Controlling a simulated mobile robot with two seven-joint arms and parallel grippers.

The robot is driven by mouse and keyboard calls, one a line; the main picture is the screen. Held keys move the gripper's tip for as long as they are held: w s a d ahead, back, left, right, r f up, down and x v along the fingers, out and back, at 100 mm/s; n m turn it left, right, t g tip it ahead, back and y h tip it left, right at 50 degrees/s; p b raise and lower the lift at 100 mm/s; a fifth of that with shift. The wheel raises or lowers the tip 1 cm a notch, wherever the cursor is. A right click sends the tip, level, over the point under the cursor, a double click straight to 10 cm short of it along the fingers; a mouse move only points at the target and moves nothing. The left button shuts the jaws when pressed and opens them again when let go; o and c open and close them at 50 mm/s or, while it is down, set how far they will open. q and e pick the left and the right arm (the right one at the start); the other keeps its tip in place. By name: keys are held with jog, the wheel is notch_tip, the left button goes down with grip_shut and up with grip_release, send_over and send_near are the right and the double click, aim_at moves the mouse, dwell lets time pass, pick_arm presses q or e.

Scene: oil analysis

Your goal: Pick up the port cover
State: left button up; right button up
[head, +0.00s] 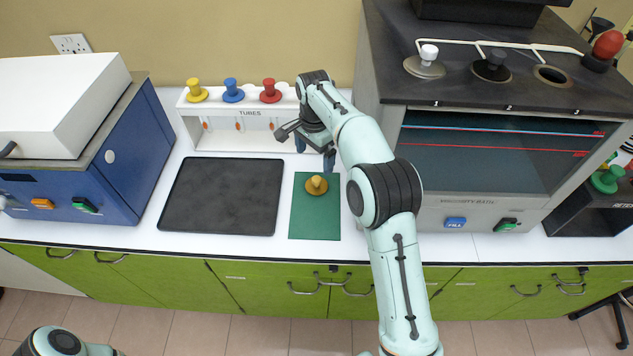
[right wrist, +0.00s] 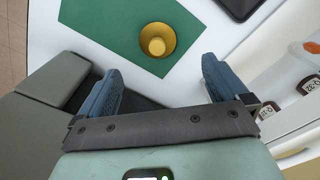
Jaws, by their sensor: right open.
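The port cover (head: 316,186) is a gold disc with a yellow knob, standing on a green mat (head: 316,222) on the white counter. In the right wrist view the port cover (right wrist: 157,41) shows beyond the fingertips on the green mat (right wrist: 105,35). My right gripper (head: 314,153) hangs just behind the port cover in the head view, its blue fingers pointing down. The fingers are apart and empty, also in the right wrist view (right wrist: 162,66), and do not touch the cover. My left gripper is out of view.
A black mat (head: 222,195) lies left of the green mat. The white tubes rack (head: 232,138), with yellow, blue and red knobs on top, stands behind. The viscosity bath (head: 480,207) rises close on the right; a blue machine (head: 85,165) stands at left.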

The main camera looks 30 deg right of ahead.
send_over(317, 178)
jog(key=f, duration=0.4)
jog(key=shift+a+f+b, duration=0.3)
jog(key=shift+f+b, duration=0.1)
jog(key=shift+f, duration=0.45)
jog(key=f, duration=0.4)
jog(key=shift+d+f+b, duration=0.25)
jog(key=shift+f+b, duration=0.1)
jog(key=shift+f, duration=0.05)
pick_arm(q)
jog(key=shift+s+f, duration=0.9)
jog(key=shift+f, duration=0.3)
pick_arm(e)
jog(key=c, duration=1.1)
